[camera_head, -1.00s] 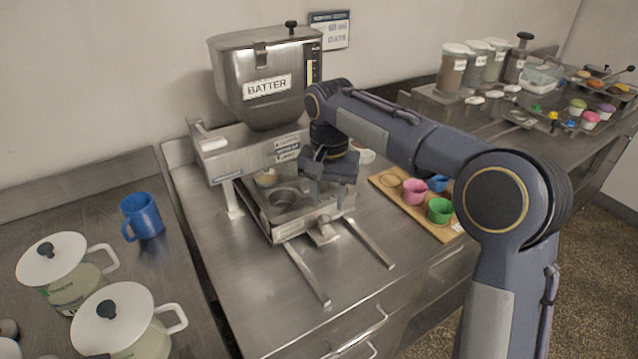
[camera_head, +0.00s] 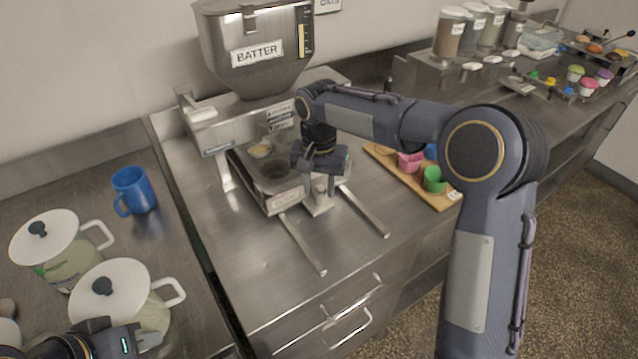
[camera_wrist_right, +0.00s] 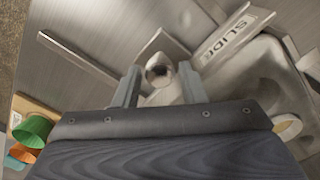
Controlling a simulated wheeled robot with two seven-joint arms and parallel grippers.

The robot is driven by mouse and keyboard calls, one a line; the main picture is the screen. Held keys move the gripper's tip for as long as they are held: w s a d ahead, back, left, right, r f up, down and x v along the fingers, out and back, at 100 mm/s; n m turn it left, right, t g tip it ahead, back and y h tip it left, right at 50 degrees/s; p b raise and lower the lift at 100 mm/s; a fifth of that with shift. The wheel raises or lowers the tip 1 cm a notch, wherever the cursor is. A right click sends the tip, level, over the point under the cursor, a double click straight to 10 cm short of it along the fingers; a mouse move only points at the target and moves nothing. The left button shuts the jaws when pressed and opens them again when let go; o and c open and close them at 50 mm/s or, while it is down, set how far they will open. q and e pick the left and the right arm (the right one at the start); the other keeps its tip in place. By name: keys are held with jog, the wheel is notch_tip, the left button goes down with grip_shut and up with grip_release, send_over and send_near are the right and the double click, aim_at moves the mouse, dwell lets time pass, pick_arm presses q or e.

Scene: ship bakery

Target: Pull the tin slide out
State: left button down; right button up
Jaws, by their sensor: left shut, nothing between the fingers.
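The tin slide (camera_head: 284,200) is a metal tray with round wells under the batter machine. One well holds a pale filled cup (camera_head: 261,149). A bracket with a rounded knob sticks out at its front (camera_head: 318,206); the knob (camera_wrist_right: 160,70) shows in the right wrist view, near the "SLIDE" label (camera_wrist_right: 235,35). My right gripper (camera_head: 319,188) points down at this handle. In the right wrist view its fingers (camera_wrist_right: 160,88) stand on either side of the knob, with gaps visible. My left gripper (camera_head: 148,338) is shut and empty at the lower left, by the white lidded pots.
Two metal rails (camera_head: 304,245) run forward over bare counter. A board (camera_head: 440,198) with coloured cups lies to the right. The batter hopper (camera_head: 257,80) stands above. A blue mug (camera_head: 134,190) and lidded pots (camera_head: 45,232) stand left.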

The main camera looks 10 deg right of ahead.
jog(key=shift+c, duration=0.2)
grip_shut()
